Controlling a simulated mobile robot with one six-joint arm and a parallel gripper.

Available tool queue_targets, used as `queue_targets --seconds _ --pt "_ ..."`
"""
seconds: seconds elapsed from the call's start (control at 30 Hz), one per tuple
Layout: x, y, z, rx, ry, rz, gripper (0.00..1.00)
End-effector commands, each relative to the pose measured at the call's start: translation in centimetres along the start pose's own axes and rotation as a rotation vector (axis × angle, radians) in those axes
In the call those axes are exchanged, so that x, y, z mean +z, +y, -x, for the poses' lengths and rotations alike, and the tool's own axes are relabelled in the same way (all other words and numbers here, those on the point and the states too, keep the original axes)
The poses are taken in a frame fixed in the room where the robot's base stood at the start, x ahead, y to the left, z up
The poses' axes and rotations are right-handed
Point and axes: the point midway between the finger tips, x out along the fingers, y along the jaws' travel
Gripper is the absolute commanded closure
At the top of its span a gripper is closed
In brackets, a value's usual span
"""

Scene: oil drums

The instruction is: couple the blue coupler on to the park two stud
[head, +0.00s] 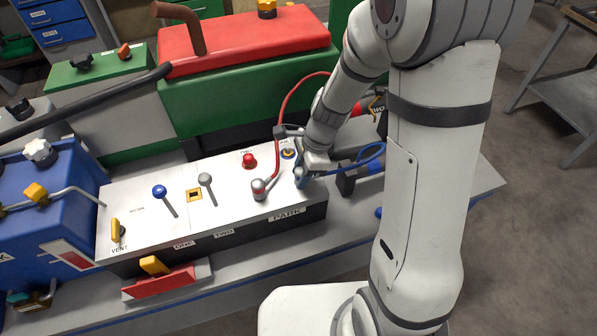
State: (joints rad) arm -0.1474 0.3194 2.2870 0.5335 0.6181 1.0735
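My gripper (302,177) is low over the right end of the white panel (140,205), pointing down. A small blue part, which looks like the blue coupler (299,171), shows at its fingertips. The blue hose (370,154) loops from the right towards it. The fingers are mostly hidden, so I cannot tell whether they are closed on it. A round fitting with a blue and yellow ring (287,153), probably a stud, shows bare just behind and left of my gripper. A PARK label (287,214) is on the panel's front edge; which stud is park two is not readable.
A red hose (280,115) ends at a grey and red coupler (260,188) standing left of my gripper. The panel also carries a red knob (249,160), grey lever (206,181), blue lever (160,191) and yellow vent handle (116,230). Red and green housings (245,95) rise behind.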

Motion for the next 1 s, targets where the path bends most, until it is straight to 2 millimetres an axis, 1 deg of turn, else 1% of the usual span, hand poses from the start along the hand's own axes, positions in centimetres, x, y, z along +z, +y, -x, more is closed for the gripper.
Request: queue_targets --seconds 0.03,0.3,0.57,0.67,0.9,1.0 --pt "0.0 0.0 0.0 0.000 0.000 0.000 0.64" --pt "0.0 0.0 0.0 0.000 0.000 0.000 0.43" --pt "0.0 0.0 0.2 -0.001 0.000 0.001 0.43" --pt "0.1 0.0 1.3 -0.003 -0.001 0.001 0.43" --pt "0.1 0.1 5.4 -0.004 0.000 0.000 0.43" --pt "0.0 0.1 6.7 -0.004 0.000 0.001 0.43"
